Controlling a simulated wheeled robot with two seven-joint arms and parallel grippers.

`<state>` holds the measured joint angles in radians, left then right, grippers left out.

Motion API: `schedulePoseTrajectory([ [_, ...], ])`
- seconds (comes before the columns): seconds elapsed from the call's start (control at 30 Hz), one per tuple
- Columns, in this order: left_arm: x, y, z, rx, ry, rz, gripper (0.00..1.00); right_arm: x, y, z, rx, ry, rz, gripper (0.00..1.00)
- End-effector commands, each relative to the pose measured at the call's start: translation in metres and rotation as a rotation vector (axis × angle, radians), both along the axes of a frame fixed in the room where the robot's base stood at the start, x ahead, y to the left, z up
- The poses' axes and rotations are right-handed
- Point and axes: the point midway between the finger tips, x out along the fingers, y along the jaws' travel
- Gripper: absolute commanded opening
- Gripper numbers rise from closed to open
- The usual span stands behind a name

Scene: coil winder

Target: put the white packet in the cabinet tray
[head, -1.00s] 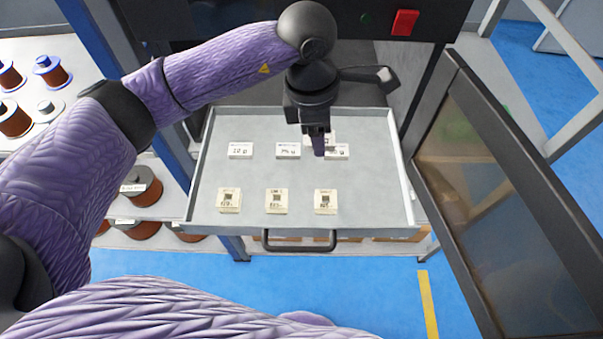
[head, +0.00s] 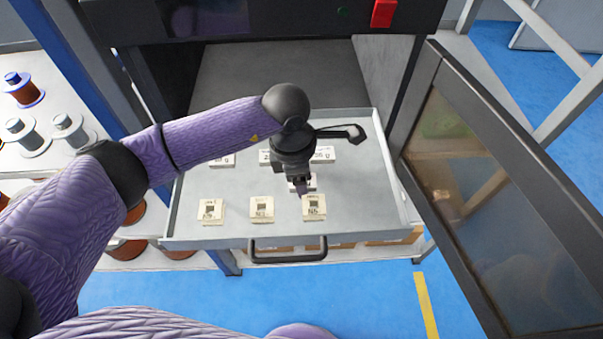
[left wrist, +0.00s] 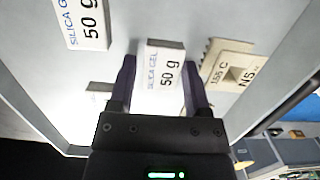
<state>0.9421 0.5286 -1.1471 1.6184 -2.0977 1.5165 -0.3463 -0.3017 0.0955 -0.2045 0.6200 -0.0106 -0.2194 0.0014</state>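The white packet (left wrist: 162,78), printed "SILICA GEL 50 g", sits between the two fingers of my left gripper (head: 301,190). In the left wrist view both fingers lie along its sides, shut on it. The packet also shows in the head view, partly hidden by the gripper (head: 310,181). It is over the grey cabinet tray (head: 367,205), between the back and front rows; I cannot tell whether it touches the floor. The tray is pulled out under the open cabinet. My right gripper is not in view.
White packets (head: 322,154) line the back of the tray, partly hidden by my arm. Beige blocks (head: 314,207) line the front. A glazed door (head: 490,190) stands open at right. The tray's right side is clear. Spools (head: 22,90) stand on the left shelves.

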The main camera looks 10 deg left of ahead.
Motion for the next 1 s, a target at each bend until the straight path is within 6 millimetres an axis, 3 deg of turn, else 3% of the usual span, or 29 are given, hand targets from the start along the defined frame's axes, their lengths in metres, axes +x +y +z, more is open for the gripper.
schedulePoseTrajectory([
  [0.27,0.000,0.000,0.004,0.000,0.000,0.000,0.62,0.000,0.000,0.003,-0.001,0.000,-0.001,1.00],
  [0.37,0.000,0.002,0.019,-0.002,-0.004,0.001,0.62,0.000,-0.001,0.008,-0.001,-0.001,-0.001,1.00],
  [0.6,-0.002,0.009,0.087,-0.001,-0.006,0.000,0.62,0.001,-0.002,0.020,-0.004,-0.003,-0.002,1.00],
  [0.7,-0.003,0.012,0.107,0.000,-0.003,0.000,0.62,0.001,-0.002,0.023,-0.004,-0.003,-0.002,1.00],
  [0.83,-0.004,0.014,0.121,0.000,0.000,0.000,0.62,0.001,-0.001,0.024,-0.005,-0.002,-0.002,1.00],
  [1.0,-0.005,0.014,0.123,0.001,0.001,0.000,0.62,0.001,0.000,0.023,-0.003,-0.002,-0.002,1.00],
])
